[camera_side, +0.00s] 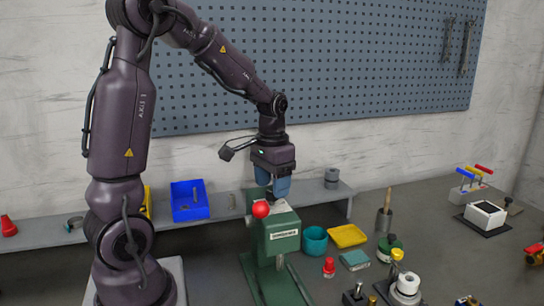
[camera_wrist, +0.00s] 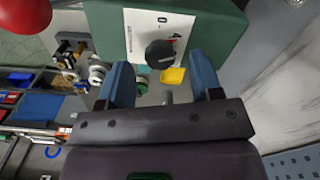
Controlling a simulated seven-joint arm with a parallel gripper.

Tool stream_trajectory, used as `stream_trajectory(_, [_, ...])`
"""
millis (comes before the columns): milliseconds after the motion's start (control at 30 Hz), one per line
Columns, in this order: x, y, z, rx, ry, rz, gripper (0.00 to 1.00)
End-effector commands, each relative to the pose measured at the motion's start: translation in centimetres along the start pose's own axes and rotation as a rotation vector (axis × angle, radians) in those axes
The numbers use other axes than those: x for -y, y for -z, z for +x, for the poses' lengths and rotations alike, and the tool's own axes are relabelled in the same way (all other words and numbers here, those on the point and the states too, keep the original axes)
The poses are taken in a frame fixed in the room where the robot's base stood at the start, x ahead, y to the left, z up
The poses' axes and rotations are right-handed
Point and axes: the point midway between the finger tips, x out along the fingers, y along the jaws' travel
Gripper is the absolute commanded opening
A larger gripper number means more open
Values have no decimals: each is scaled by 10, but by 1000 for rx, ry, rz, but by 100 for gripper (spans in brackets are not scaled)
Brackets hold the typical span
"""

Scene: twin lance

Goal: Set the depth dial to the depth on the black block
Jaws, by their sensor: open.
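The green machine (camera_side: 277,240) stands mid-bench in the side view, with a red ball handle (camera_side: 260,209) at its head. In the wrist view, a white plate (camera_wrist: 140,32) on its green housing (camera_wrist: 220,12) carries the black depth dial (camera_wrist: 160,54), with a red pointer beside it. My gripper (camera_side: 276,190) is at the machine's head. In the wrist view its blue fingers (camera_wrist: 160,68) are open, one on each side of the dial, with gaps showing. I cannot make out a black block with a readable depth.
A blue bin (camera_side: 189,201) stands on the rear shelf. A teal cup (camera_side: 314,240), yellow tray (camera_side: 348,236), red-topped piece (camera_side: 329,267) and white roll (camera_side: 406,286) crowd the bench right of the machine. A white box on a black base (camera_side: 485,215) stands farther right.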

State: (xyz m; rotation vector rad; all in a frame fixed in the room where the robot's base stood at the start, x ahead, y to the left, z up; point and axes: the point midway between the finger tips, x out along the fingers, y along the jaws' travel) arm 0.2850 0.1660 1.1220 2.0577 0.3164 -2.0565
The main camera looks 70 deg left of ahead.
Motion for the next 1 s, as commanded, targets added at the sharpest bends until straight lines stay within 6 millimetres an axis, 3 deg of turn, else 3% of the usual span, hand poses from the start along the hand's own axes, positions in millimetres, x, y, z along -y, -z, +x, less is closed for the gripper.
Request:
stream_trajectory(300, [0,1,-71,-8,1,0,59])
stream_trajectory(500, [0,0,-102,-4,1,1,59])
stream_trajectory(700, [0,0,-113,-2,1,0,59])
stream_trajectory(1000, [0,0,-113,-2,0,0,59])
